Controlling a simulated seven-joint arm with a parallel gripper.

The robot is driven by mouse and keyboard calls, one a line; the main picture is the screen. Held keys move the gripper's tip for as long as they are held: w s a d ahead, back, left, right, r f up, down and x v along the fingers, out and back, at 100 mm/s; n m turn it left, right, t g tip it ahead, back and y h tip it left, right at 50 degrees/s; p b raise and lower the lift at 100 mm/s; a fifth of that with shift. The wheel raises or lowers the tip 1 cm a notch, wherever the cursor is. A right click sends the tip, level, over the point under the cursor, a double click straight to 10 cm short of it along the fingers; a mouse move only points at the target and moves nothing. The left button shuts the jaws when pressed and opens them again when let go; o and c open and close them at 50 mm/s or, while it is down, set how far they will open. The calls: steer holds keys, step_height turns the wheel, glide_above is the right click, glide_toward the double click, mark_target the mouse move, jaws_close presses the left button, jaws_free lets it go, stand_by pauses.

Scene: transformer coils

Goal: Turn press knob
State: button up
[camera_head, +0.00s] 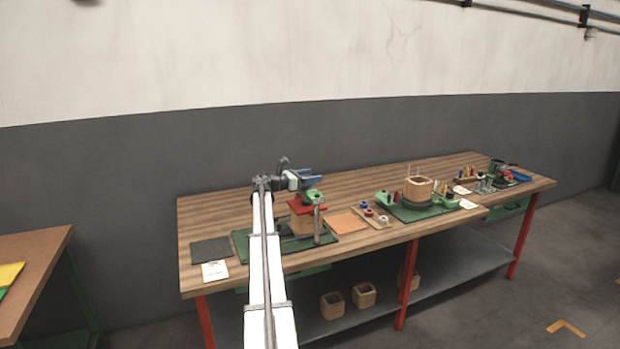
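The press stands on a green mat (326,236) at the left part of the long wooden table. It has a red plate (301,206) over a wooden block (298,223) and an upright metal post (317,226). A small green part (313,196) at its top may be the knob; it is too small to tell. My arm hides the left of the press.
A dark mat (211,251) and white card (215,271) lie left. An orange sheet (345,223) and a tray of small spools (372,216) lie right of the press.

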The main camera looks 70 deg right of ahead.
steer(key=c, duration=0.8)
steer(key=shift+d+m+g+y, duration=0.1)
steer(key=shift+m+g+y, duration=0.9)
steer(key=shift+g+y, duration=0.1)
steer(key=shift+s+a+m+g+y, duration=0.2)
steer(key=shift+a+m+g+y, duration=0.1)
steer(key=shift+m+g+y, duration=0.6)
steer(key=o, duration=0.9)
steer(key=shift+o, duration=0.2)
steer(key=v, duration=1.4)
steer(key=shift+r, duration=0.25)
